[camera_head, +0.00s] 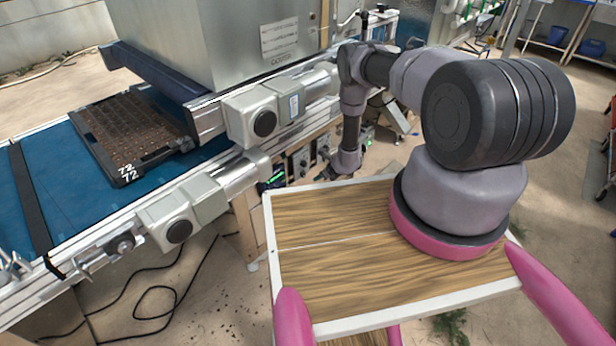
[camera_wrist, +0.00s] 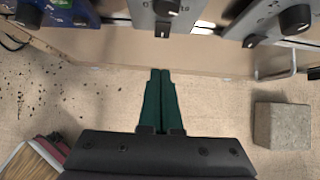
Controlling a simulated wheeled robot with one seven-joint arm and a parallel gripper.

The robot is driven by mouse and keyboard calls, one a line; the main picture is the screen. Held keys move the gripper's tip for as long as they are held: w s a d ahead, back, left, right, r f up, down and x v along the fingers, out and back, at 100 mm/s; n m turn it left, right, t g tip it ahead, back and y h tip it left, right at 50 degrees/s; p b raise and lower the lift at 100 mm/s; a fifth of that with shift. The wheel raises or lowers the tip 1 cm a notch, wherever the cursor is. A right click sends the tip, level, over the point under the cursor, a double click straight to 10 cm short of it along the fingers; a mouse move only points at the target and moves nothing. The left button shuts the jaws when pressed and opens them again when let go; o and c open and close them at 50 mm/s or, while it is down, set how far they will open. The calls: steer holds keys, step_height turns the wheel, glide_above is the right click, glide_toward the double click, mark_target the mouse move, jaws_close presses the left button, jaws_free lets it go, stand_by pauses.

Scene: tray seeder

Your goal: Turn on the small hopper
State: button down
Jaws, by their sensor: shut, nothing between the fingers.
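My gripper (camera_wrist: 160,73) is shut and empty, its two dark green fingers pressed together and pointing toward a row of control boxes. At the top of the wrist view are a blue box (camera_wrist: 66,16) at the left, a grey box (camera_wrist: 143,18) in the middle and another grey box (camera_wrist: 238,24) at the right. They carry black knobs (camera_wrist: 168,6) and small dark switches (camera_wrist: 162,30). The fingertips are apart from the boxes. In the head view the boxes (camera_head: 301,162) sit under the conveyor edge, partly hidden, close to my gripper (camera_head: 323,176). Labels are unreadable, so I cannot tell which box runs the small hopper.
The conveyor (camera_head: 60,195) carries a black seed tray (camera_head: 125,135) beneath a large metal hopper (camera_head: 240,40). Grey motors (camera_head: 262,112) jut out from its side. A grey block (camera_wrist: 282,126) lies on the sandy floor at the right of the wrist view. Cables (camera_head: 150,300) lie on the floor.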

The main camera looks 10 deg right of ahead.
mark_target(303, 174)
steer(key=w+a+f, duration=0.2)
steer(key=w+a, duration=0.1)
steer(key=w, duration=0.1)
steer(key=shift+w+a+f, duration=0.2)
steer(key=shift+w+f, duration=0.1)
steer(key=shift+f, duration=0.1)
steer(key=shift+w+a+f, duration=0.15)
steer(key=shift+w+f, duration=0.1)
steer(key=shift+f, duration=0.15)
steer(key=shift+r, duration=0.15)
